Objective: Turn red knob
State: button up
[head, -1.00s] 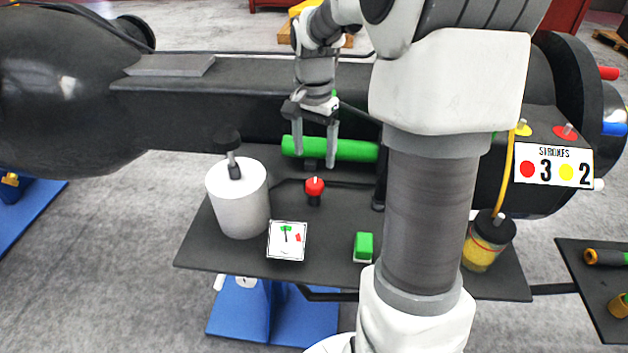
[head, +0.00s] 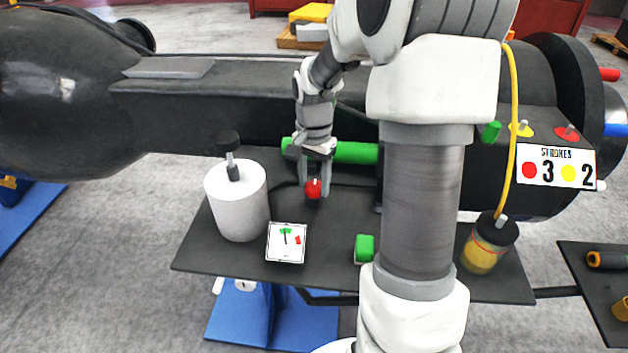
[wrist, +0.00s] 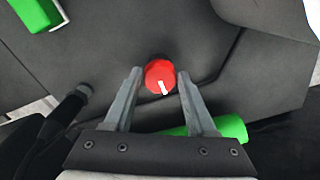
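The red knob (head: 313,188) stands on the dark shelf plate, in front of the green cylinder. In the wrist view the red knob (wrist: 159,76) shows its round top with a white mark pointing toward the gripper. My gripper (head: 315,190) is down at the knob, with one finger on each side of it. In the wrist view the fingertips of my gripper (wrist: 160,73) flank the knob; a small gap seems to show on both sides, so the fingers look open around it.
A white canister (head: 238,205) stands left of the knob. A gauge card (head: 286,243) and a green block (head: 364,249) lie nearer the front. The green cylinder (head: 355,153) lies behind the knob. A yellow jar (head: 482,255) stands at right, near a strokes sign (head: 555,167).

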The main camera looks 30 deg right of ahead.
grip_shut()
jog(key=shift+r+n, duration=0.1)
jog(key=shift+n, duration=0.3)
jog(key=n+p, duration=0.1)
jog(key=n, duration=0.1)
jog(key=shift+n, duration=0.4)
jog(key=n+p, duration=0.1)
jog(key=n, duration=0.3)
jog(key=shift+p, duration=0.3)
jog(key=n+p, duration=0.1)
jog(key=n, duration=0.4)
jog(key=shift+d, duration=0.1)
jog(key=shift+n+p, duration=0.6)
jog(key=shift+n, duration=1.1)
